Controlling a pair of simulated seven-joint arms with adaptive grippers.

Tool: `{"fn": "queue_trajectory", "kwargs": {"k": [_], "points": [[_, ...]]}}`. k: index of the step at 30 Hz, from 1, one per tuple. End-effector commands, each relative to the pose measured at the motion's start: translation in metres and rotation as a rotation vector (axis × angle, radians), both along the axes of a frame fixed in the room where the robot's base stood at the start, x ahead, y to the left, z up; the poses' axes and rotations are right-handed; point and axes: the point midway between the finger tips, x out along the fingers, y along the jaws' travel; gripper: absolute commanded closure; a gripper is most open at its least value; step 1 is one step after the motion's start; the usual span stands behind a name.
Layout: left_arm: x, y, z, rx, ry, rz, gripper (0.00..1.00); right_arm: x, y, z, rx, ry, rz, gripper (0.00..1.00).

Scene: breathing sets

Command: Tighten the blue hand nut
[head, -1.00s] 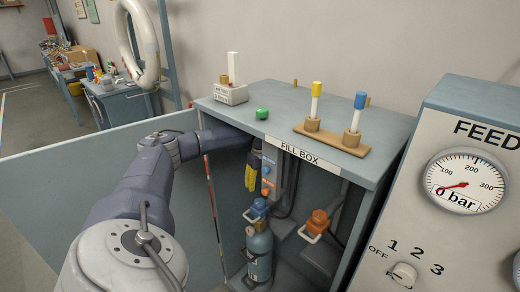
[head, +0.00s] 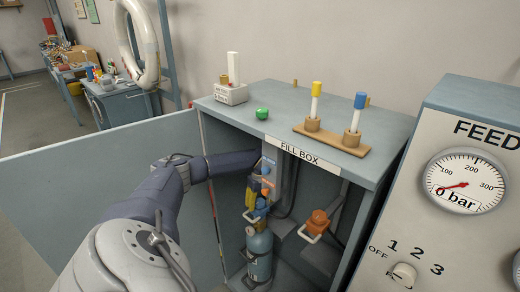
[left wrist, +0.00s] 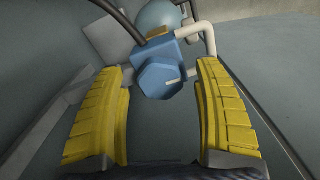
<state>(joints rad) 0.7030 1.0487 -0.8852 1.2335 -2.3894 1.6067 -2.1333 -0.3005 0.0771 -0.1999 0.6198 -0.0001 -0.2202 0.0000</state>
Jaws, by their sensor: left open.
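The blue hand nut (left wrist: 162,80) shows in the left wrist view as a faceted blue knob with a pale mark on its face. It is on the blue valve of the blue-grey bottle (head: 259,252), which stands inside the fill box. My left gripper (left wrist: 158,68) is open, its yellow ribbed fingers on either side of the nut with visible gaps. In the head view my left gripper (head: 250,198) is at the valve above the bottle and partly hides it. My right gripper is not in view.
An orange valve (head: 318,220) with a white handle is to the right inside the box. The fill box top (head: 225,110) carries a green button (head: 262,114) and a wooden stand (head: 335,137) with yellow and blue-capped pegs. The feed panel (head: 455,130) gauge reads 0 bar.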

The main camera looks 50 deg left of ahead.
Motion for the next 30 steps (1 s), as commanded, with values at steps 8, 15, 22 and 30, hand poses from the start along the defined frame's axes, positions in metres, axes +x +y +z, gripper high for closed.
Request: {"fn": "queue_trajectory", "kwargs": {"k": [8,15,22,30], "points": [[-0.0001,0.0,-0.0025,0.0,0.0,0.0,0.31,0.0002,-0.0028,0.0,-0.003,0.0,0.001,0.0],[-0.0002,-0.0002,-0.0024,0.0,0.0,0.0,0.47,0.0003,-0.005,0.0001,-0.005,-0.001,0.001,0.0],[-0.0002,-0.0002,-0.0024,0.0,0.0,0.0,0.74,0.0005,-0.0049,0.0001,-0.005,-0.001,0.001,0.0],[-0.0003,-0.0008,-0.0026,-0.002,0.001,0.0,0.89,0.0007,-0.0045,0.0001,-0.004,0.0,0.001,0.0]]}}
